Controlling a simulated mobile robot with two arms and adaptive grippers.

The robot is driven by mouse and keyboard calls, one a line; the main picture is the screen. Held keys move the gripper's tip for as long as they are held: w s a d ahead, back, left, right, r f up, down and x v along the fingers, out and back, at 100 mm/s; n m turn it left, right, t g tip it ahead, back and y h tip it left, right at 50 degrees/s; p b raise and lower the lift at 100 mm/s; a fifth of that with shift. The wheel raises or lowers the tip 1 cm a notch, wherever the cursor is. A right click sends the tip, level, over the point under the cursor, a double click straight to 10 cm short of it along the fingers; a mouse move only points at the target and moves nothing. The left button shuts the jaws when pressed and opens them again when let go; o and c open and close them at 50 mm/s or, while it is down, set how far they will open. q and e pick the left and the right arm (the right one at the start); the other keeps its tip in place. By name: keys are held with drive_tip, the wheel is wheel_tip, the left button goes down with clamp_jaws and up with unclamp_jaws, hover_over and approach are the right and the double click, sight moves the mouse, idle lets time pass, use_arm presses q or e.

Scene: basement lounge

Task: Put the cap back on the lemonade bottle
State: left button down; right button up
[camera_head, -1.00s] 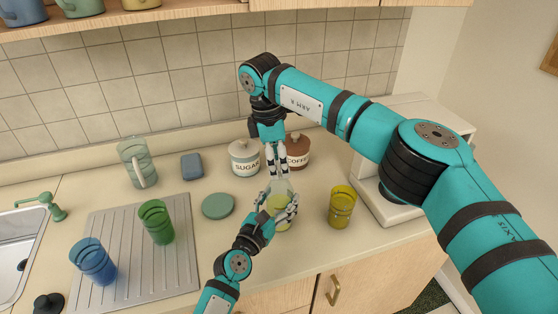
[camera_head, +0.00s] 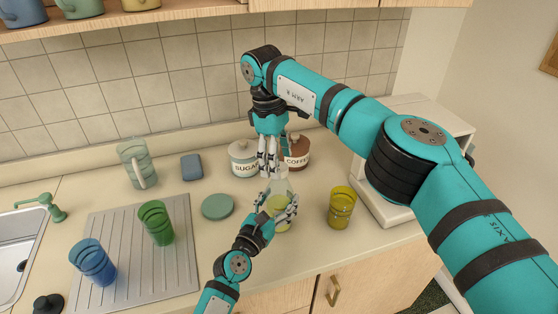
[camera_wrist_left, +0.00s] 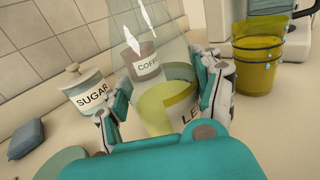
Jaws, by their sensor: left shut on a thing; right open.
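The lemonade bottle (camera_head: 281,186) is clear glass with yellow liquid low inside and a partly covered label. It stands upright on the counter. My left gripper (camera_head: 280,201) is shut around its lower body; in the left wrist view the fingers flank the bottle (camera_wrist_left: 150,42) on both sides. My right gripper (camera_head: 269,168) is open and points down, just above and slightly left of the bottle's top in the head view. I cannot make out the cap; the bottle's mouth is too small and partly hidden in the head view and out of frame in the wrist view.
Sugar (camera_head: 243,160) and coffee (camera_head: 297,152) jars stand close behind. A yellow glass (camera_head: 341,208) is to the right, a green disc (camera_head: 218,207) to the left. A drainboard (camera_head: 128,272) holds blue and green glasses. A pitcher (camera_head: 133,155) and a blue block (camera_head: 192,167) stand further back.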

use_arm(q)
drive_tip(key=shift+f, duration=0.25)
use_arm(e)
drive_tip(key=r, duration=0.4)
drive_tip(key=a+r, duration=0.1)
drive_tip(key=r, duration=0.1)
drive_tip(key=shift+w+r, duration=0.2)
use_arm(q)
drive_tip(key=c, duration=0.5)
unclamp_jaws()
drive_tip(key=o, duration=0.4)
drive_tip(key=shift+r, duration=0.15)
drive_tip(key=v, duration=1.2)
